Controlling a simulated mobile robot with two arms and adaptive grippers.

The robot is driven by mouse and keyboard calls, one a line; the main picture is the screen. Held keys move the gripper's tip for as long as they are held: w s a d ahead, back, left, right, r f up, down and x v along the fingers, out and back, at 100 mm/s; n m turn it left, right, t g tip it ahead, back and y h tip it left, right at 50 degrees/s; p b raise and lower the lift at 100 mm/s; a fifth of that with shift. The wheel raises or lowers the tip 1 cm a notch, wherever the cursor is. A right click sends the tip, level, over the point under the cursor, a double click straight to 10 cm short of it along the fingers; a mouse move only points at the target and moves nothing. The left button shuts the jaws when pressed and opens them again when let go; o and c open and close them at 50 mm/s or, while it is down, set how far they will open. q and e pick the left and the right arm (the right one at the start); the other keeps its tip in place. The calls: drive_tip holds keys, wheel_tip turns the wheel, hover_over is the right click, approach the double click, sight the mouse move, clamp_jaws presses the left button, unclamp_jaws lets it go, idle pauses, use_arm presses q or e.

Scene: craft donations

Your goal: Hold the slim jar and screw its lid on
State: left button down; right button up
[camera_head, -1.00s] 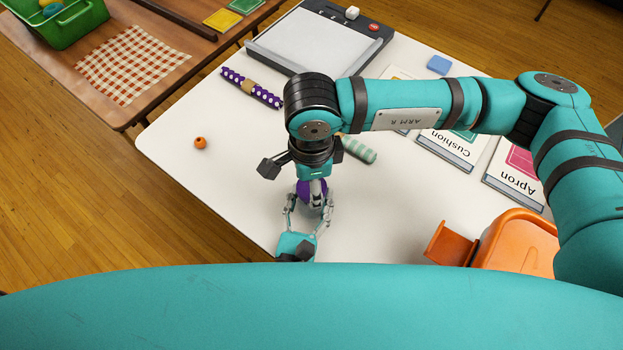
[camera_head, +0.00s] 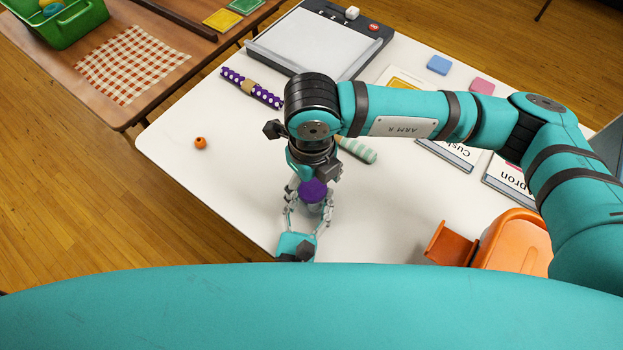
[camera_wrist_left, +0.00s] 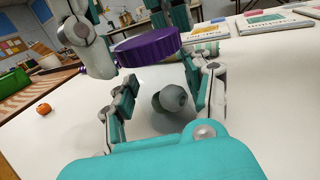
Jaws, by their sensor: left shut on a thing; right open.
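The slim jar (camera_wrist_left: 150,108) looks clear, with rounded grey-green contents, and stands upright at the table's near edge. My left gripper (camera_head: 309,206) is shut on it; its fingers flank the jar in the left wrist view. The purple lid (camera_head: 313,191) sits at the jar's mouth and also shows in the left wrist view (camera_wrist_left: 148,48). I cannot tell whether its thread is engaged. My right gripper (camera_head: 312,182) is open, pointing down just over the lid, with its fingers to either side. My right wrist partly hides this area in the head view.
An orange container (camera_head: 512,246) stands at the right near edge. A small orange bead (camera_head: 200,142), a purple patterned roll (camera_head: 251,88) and a striped green roll (camera_head: 357,149) lie on the white table (camera_head: 220,185). A paper trimmer (camera_head: 318,45) is at the back.

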drive_tip(key=shift+r, duration=2.25)
drive_tip(key=shift+c, duration=0.2)
drive_tip(key=n, duration=0.1)
drive_tip(key=r+n, duration=0.1)
drive_tip(key=n, duration=0.3)
drive_tip(key=shift+r, duration=0.3)
drive_tip(key=n, duration=0.2)
drive_tip(key=r+n, duration=0.1)
drive_tip(key=n, duration=0.1)
drive_tip(key=r+n, duration=0.1)
drive_tip(key=n, duration=0.1)
drive_tip(key=shift+n, duration=0.3)
drive_tip(key=shift+f, duration=0.1)
drive_tip(key=shift+f, duration=4)
